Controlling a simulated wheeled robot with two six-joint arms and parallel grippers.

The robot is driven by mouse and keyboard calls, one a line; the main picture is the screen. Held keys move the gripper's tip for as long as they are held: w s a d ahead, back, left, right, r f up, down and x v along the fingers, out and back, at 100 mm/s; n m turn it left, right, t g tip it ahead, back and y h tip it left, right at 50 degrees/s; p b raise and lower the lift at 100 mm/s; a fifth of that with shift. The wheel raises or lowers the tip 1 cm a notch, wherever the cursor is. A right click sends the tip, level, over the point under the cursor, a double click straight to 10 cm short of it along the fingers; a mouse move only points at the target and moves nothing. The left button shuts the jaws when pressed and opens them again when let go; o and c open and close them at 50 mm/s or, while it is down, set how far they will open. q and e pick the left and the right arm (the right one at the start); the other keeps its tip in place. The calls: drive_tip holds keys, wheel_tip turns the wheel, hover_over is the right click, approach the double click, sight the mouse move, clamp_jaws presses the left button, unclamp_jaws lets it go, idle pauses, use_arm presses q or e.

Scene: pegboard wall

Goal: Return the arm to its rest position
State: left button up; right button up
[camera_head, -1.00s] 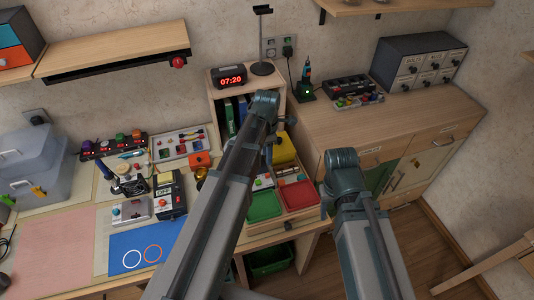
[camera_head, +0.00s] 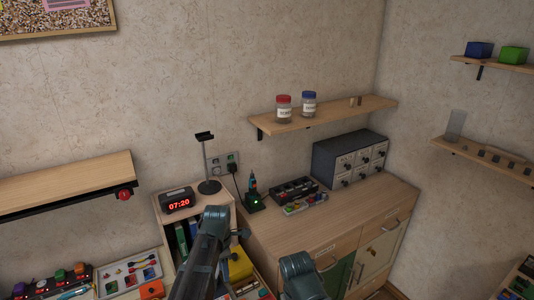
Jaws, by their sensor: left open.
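My left arm (camera_head: 203,258) rises from the bottom edge, in front of the small wooden cabinet. Its bent teal joint is near the top. Part of my left gripper (camera_head: 243,233) shows just right of that joint; it is open, with nothing seen in it. My right arm (camera_head: 300,276) shows only as a teal joint at the bottom edge, in front of the wooden sideboard. My right gripper is out of view.
A red-digit clock (camera_head: 176,202) and a black stand (camera_head: 209,186) top the small cabinet (camera_head: 165,217). The sideboard (camera_head: 345,212) carries a grey drawer unit (camera_head: 338,150). A wall shelf (camera_head: 345,112) holds two jars. The wall space above is clear.

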use_arm(q)
drive_tip(key=s+d+m, duration=0.5)
drive_tip(key=s+m, duration=0.3)
drive_tip(key=m, duration=0.5)
drive_tip(key=s+d+m+y, duration=0.1)
drive_tip(key=s+d+m, duration=0.5)
drive_tip(key=m, duration=0.8)
drive_tip(key=shift+s+d, duration=0.3)
drive_tip(key=shift+s, duration=0.75)
drive_tip(key=shift+r, duration=0.1)
